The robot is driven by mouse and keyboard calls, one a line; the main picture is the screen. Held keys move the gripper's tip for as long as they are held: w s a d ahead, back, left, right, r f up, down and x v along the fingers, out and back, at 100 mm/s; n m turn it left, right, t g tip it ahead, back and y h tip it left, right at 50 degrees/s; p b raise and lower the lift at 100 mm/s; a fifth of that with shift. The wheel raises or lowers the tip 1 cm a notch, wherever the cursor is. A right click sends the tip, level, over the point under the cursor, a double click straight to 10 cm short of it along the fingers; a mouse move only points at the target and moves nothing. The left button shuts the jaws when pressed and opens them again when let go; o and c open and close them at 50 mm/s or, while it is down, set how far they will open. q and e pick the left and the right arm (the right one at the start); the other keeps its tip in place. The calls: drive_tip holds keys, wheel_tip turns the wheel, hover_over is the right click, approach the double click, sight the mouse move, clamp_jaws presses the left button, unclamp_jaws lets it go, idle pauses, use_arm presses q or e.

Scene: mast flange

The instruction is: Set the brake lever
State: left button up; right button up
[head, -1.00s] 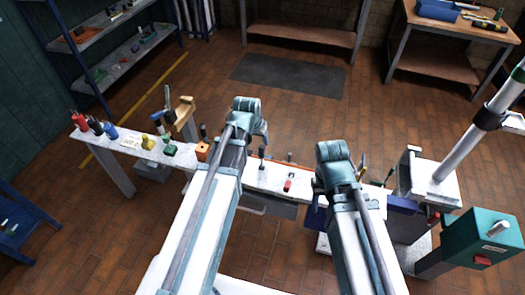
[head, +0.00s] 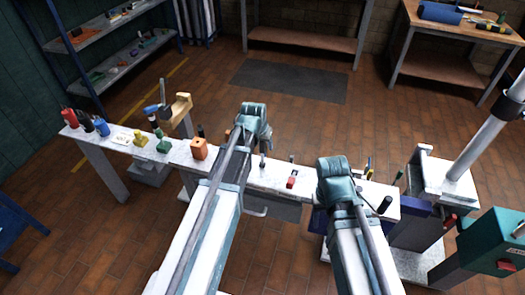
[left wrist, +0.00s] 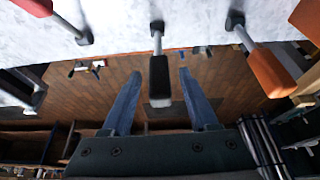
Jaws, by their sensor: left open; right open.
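My left gripper (left wrist: 160,72) is open, with its two blue fingers on either side of a black-handled lever (left wrist: 159,78) in the left wrist view; I cannot tell whether they touch it. A red-handled lever (left wrist: 60,20) stands to its left there and an orange-handled lever (left wrist: 270,70) to its right. Which is the brake lever is not marked. In the head view my left gripper (head: 254,122) is over the bench between the orange handle (head: 198,148) and the red handle (head: 291,182). My right gripper (head: 337,182) is over the bench's right part, its fingers hidden.
The narrow white bench (head: 180,157) carries red, black and blue handles at its left end, plus yellow and green pieces. At right stand a grey mast (head: 480,145) and a teal box (head: 495,240). Shelves line the back left. Open floor lies beyond the bench.

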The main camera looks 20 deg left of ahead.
use_arm(q)
drive_tip(key=shift+f, duration=0.15)
drive_tip(key=shift+c, duration=0.3)
clamp_jaws()
idle(1.1)
